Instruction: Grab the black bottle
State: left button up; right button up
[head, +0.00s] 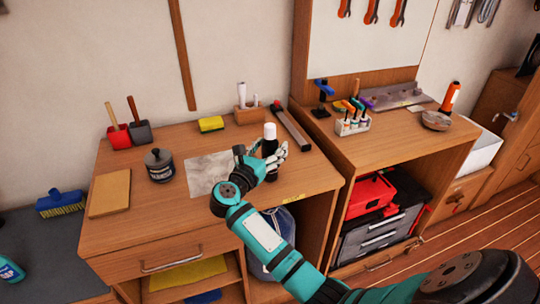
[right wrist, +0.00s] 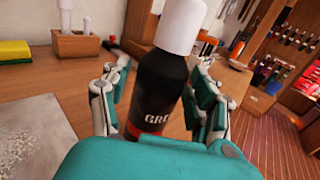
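The black bottle (right wrist: 160,92) has a white cap and pale lettering above a red band. It stands on the wooden workbench and also shows in the head view (head: 269,147). My right gripper (head: 262,158) has its fingers on either side of the bottle. In the right wrist view its fingers (right wrist: 158,95) are spread, with a small gap at the bottle's left side; contact at the right side is unclear. The bottle's lower part is hidden by the gripper. My left gripper is not in view.
On the workbench (head: 130,232) a grey sheet (head: 208,172), a dark tin (head: 159,166) and a yellow sponge (head: 211,124) lie left of the bottle. A long grey tool (head: 291,128) lies just behind it. A second bench with marker-like tools (head: 352,118) stands to the right.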

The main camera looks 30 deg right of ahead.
jog(key=shift+w+d+f, duration=0.15)
jog(key=shift+d, duration=0.05)
jog(key=c, duration=1.1)
jog(key=shift+c, duration=0.2)
jog(key=shift+r, duration=0.2)
